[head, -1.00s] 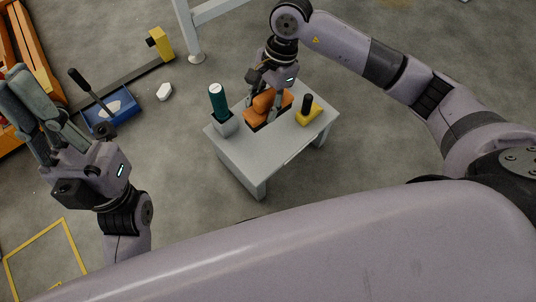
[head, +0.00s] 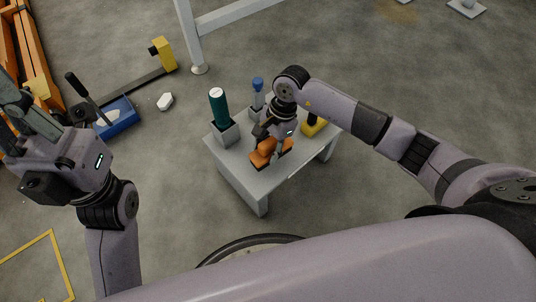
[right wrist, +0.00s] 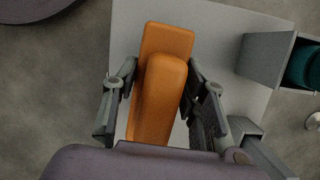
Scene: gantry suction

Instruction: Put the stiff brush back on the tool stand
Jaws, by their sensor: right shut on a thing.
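The stiff brush (head: 264,157), an orange block with a raised orange grip, is held by my right gripper (head: 272,139) over the front part of the grey tool stand (head: 240,177). In the right wrist view the brush (right wrist: 162,75) lies between the two fingers, which close on its sides. I cannot tell if its underside touches the stand top. My left gripper (head: 12,115) is at the left edge, away from the stand and holding nothing that I can see. Its fingertips are cut off by the frame.
On the stand are a green cylinder (head: 218,104) in a grey holder (head: 227,133), a blue-topped tool (head: 257,84) in another holder, and a yellow block (head: 313,128), partly hidden by my right arm. A blue tray (head: 118,117) and white piece (head: 165,101) lie left.

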